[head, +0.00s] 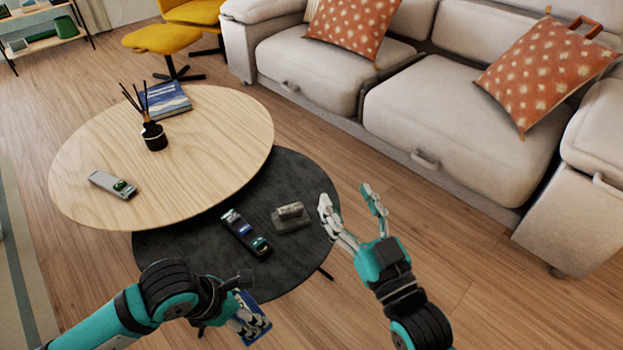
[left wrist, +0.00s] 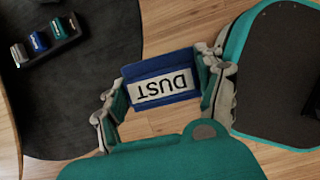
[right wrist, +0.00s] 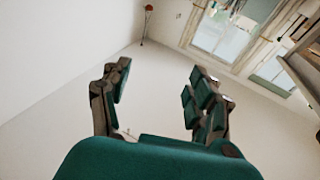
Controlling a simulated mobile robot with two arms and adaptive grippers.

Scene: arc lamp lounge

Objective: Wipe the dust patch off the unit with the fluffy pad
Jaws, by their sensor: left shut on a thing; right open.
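My left gripper (head: 246,318) is shut on a blue item (head: 262,327) in front of the dark round table. In the left wrist view the blue item (left wrist: 152,69) sits between both fingers, with a white label reading "DUST" upside down. My right gripper (head: 350,200) is open and empty, near the dark table's right edge. A long black holder (head: 236,228) with several small coloured pieces lies on the dark table. A grey blocky object (head: 291,217) lies just right of it. I cannot make out a dust patch or a fluffy surface, nor tell which thing is the unit.
The dark table (head: 175,250) stands partly under a higher round wooden table (head: 75,170). On the wooden one are a grey holder (head: 113,184), a black reed diffuser (head: 153,135) and a blue book (head: 166,101). A pale sofa (head: 455,120) stands behind; floor at right is clear.

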